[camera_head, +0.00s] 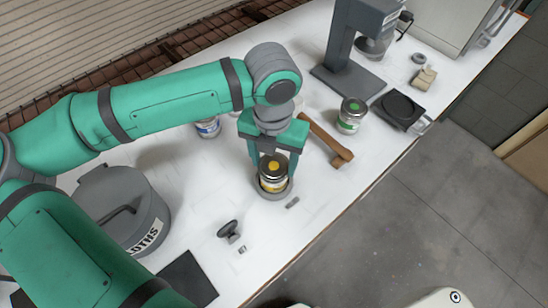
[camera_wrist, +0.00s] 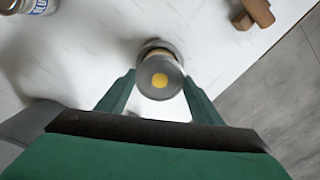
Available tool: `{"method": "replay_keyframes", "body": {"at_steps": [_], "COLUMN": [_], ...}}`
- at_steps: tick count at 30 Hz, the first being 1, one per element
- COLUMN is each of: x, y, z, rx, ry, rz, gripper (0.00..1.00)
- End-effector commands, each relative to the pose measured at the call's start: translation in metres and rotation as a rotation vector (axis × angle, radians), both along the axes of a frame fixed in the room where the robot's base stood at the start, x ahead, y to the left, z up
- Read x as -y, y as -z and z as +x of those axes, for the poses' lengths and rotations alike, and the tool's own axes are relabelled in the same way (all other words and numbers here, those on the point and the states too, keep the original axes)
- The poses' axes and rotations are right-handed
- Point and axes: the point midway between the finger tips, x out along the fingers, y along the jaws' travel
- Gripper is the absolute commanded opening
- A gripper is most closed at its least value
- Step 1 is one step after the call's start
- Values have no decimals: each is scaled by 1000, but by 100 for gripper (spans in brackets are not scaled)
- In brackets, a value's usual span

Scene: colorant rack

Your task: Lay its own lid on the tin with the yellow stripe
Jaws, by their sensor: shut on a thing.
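The tin with the yellow stripe (camera_head: 273,185) stands upright in a shallow grey round holder (camera_head: 272,195) on the white bench. A dark grey lid with a yellow dot (camera_head: 273,163) is directly over its top in the head view. In the wrist view the lid (camera_wrist: 160,76) sits between my fingertips and hides most of the tin. My gripper (camera_head: 274,165) points down and is shut on the lid; its fingers (camera_wrist: 160,84) show on both sides. The lid looks level and roughly centred. I cannot tell whether it touches the tin's rim.
A blue-labelled tin (camera_head: 208,128) is behind left. A wooden mallet (camera_head: 328,141) and a green-striped tin (camera_head: 350,116) are to the right. A grey cloths bin (camera_head: 156,198) is at left. A small black knobbed tool (camera_head: 229,230) lies nearer. The bench's front edge is close.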

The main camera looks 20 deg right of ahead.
Motion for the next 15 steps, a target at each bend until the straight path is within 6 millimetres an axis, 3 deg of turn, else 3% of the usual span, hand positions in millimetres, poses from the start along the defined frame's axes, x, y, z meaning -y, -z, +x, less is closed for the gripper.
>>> {"method": "replay_keyframes", "body": {"at_steps": [14, 15], "x": [0, 0], "y": [7, 7], "z": [0, 0], "rx": [-1, -1], "ry": [0, 0], "rz": [1, 1], "gripper": [40, 62]}}
